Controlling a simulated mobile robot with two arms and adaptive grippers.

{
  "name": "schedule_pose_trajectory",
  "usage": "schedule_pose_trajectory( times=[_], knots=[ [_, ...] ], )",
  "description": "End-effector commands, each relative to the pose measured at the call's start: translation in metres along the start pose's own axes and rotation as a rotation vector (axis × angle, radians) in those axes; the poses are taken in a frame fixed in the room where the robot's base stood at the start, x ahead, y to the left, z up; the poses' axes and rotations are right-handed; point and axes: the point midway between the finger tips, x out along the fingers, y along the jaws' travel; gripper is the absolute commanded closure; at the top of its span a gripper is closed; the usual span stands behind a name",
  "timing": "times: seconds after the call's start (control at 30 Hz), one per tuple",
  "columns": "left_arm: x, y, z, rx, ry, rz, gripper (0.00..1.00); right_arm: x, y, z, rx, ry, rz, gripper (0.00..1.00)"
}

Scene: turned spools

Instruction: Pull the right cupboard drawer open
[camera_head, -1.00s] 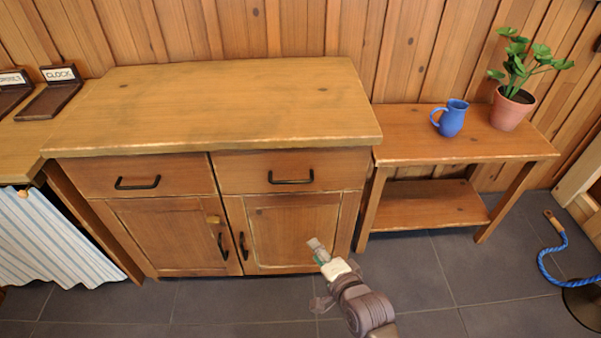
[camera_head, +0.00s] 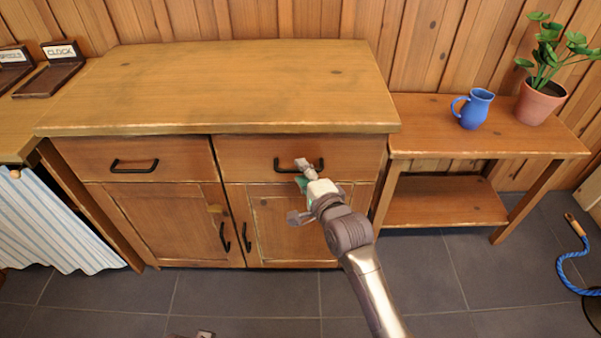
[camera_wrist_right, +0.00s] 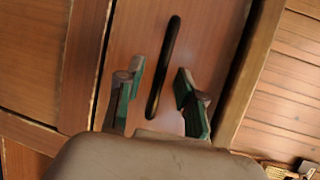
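The right cupboard drawer (camera_head: 241,159) is shut, its front flush with the cupboard (camera_head: 140,215). Its black bar handle (camera_head: 284,165) is partly hidden behind my right gripper (camera_head: 305,173) in the head view. In the right wrist view the handle (camera_wrist_right: 163,70) runs lengthwise between the two spread fingers of my right gripper (camera_wrist_right: 157,90). There is a gap on each side of the handle, so the gripper is open and holds nothing. A small grey piece at the bottom edge of the head view may be my left gripper (camera_head: 203,334); its fingers cannot be made out.
The left drawer (camera_head: 85,155) and both doors below are shut. A low side table (camera_head: 430,140) on the right bears a blue jug (camera_head: 474,110) and a potted plant (camera_head: 540,102). A striped curtain (camera_head: 50,225) hangs at the left. The floor in front is mostly clear.

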Motion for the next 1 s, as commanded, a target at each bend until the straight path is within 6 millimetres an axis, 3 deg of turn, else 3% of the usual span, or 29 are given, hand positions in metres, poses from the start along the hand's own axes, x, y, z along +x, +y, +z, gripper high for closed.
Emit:
schedule_pose_trajectory(
  times=[0.2,0.47,0.7,1.0],
  knots=[
    [-0.012,-0.001,-0.004,-0.001,0.006,-0.001,0.60,0.016,0.001,0.000,-0.001,0.000,0.001,0.63],
    [-0.013,-0.001,-0.004,-0.001,0.006,-0.001,0.60,0.017,0.000,0.000,-0.001,0.000,0.001,0.63],
    [-0.013,-0.001,-0.004,-0.001,0.006,-0.001,0.60,0.017,0.000,0.000,-0.001,0.000,0.001,0.99],
    [-0.013,0.000,-0.004,-0.001,0.006,-0.001,0.60,0.017,0.001,0.000,-0.001,0.000,0.001,1.00]
  ],
)
